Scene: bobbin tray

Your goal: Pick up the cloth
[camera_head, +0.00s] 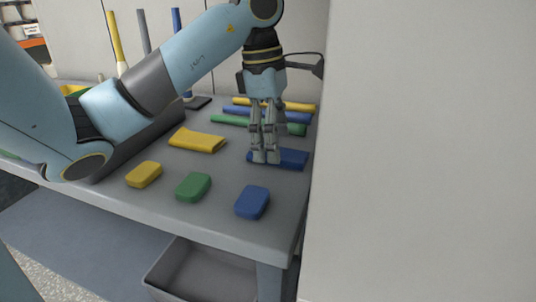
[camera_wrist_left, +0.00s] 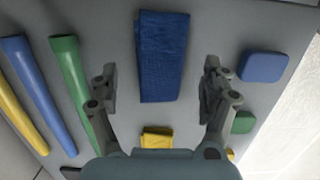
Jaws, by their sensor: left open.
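A folded blue cloth (camera_head: 295,159) lies flat on the grey table near its right edge. My left gripper (camera_head: 264,158) points down over its left end, and its fingers hide part of it. In the left wrist view the blue cloth (camera_wrist_left: 162,55) lies between the two fingers of the open, empty gripper (camera_wrist_left: 160,72), with grey table showing on both sides. Whether the fingertips touch the table cannot be told. A folded yellow cloth (camera_head: 197,140) lies further left; it also shows in the wrist view (camera_wrist_left: 157,138). My right gripper is not in view.
Yellow (camera_head: 144,174), green (camera_head: 193,187) and blue (camera_head: 252,202) sponges lie along the front edge. Yellow, blue and green rods (camera_head: 230,121) lie behind the blue cloth. A pale wall (camera_head: 420,150) stands close on the right. A grey bin (camera_head: 205,270) is below.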

